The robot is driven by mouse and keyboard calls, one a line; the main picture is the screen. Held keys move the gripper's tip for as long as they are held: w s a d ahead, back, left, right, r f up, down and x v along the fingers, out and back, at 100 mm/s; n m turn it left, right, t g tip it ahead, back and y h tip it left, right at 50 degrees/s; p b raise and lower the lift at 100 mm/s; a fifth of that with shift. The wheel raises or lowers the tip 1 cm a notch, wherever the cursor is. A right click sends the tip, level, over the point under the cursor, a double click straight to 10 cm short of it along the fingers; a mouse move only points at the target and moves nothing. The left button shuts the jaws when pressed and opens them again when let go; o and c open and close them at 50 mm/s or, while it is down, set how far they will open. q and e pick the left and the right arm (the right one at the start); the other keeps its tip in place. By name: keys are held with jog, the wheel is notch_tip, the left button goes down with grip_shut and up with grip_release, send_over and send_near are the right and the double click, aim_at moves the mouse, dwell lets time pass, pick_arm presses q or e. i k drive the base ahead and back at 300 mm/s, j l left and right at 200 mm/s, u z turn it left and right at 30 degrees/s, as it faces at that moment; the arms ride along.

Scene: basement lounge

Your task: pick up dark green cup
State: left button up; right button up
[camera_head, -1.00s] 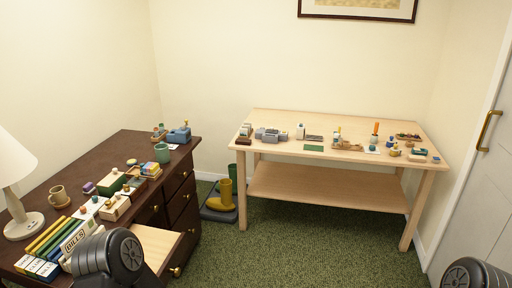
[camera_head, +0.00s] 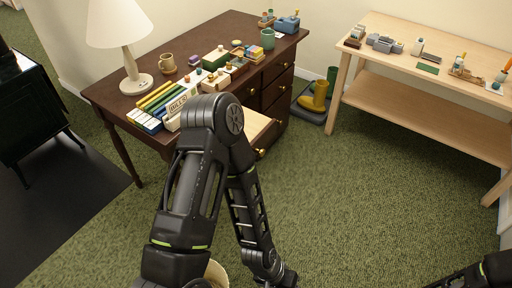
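A green cup (camera_head: 267,39), in a muted grey-green shade, stands upright on the far part of the dark wooden desk (camera_head: 215,29). My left arm comes up from the bottom centre and bends down again in front of the desk. My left gripper (camera_head: 277,279) is low over the carpet near the bottom edge, well away from the cup, and its fingers are too dark and small to read. Part of my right arm shows at the bottom right; its gripper is not visible.
A lamp (camera_head: 132,82), a brown mug (camera_head: 167,63), books and small boxes stand on the desk. A desk drawer (camera_head: 258,128) is pulled out. A light wooden table (camera_head: 450,62) stands right. Carpet is open in front.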

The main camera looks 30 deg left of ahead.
aim_at(268, 36)
jog(key=i+l+u, duration=0.1)
jog(key=i, duration=0.4)
jog(key=i+l+u, duration=0.1)
jog(key=i+l, duration=0.15)
jog(key=i, duration=0.25)
jog(key=i+j+u, duration=0.1)
jog(key=i, duration=0.45)
jog(key=i+j+u, duration=0.1)
jog(key=i+j, duration=0.15)
jog(key=i, duration=0.35)
